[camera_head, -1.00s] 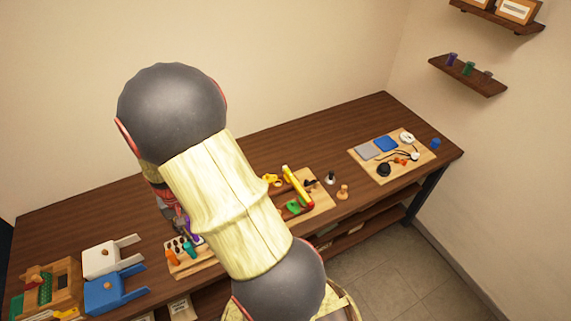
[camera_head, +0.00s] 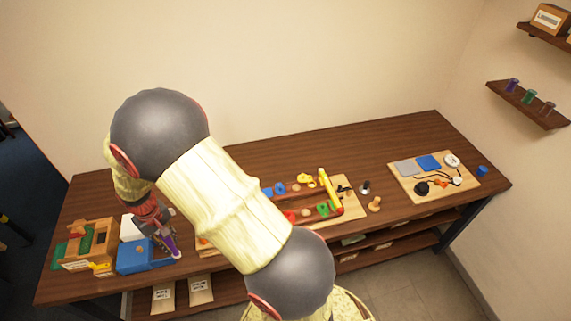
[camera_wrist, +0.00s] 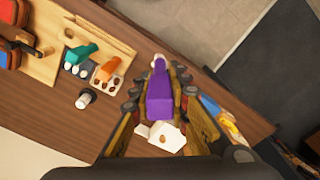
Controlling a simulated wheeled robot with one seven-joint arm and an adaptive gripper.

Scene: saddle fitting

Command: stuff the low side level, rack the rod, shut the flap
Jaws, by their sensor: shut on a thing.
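My gripper (camera_head: 164,238) is shut on a purple-handled tool (camera_wrist: 160,95) with a pale tip. In the head view it hangs near the blue block (camera_head: 135,256), and I cannot tell whether it touches it. A white block (camera_head: 130,230) stands behind, partly covered by my gripper. In the wrist view a teal-handled tool (camera_wrist: 82,53) and an orange-handled tool (camera_wrist: 109,67) lie at a small pale holder with dark holes. A white piece with a brown spot (camera_wrist: 165,137) shows beyond the purple handle. No flap can be made out clearly.
A wooden frame (camera_head: 100,237) with green and yellow parts stands at the table's left end. A board with coloured parts (camera_head: 352,208) lies mid-table. Another board with a blue pad and cables (camera_head: 467,181) lies right. A white, dark-topped piece (camera_wrist: 86,99) stands beside the tool board.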

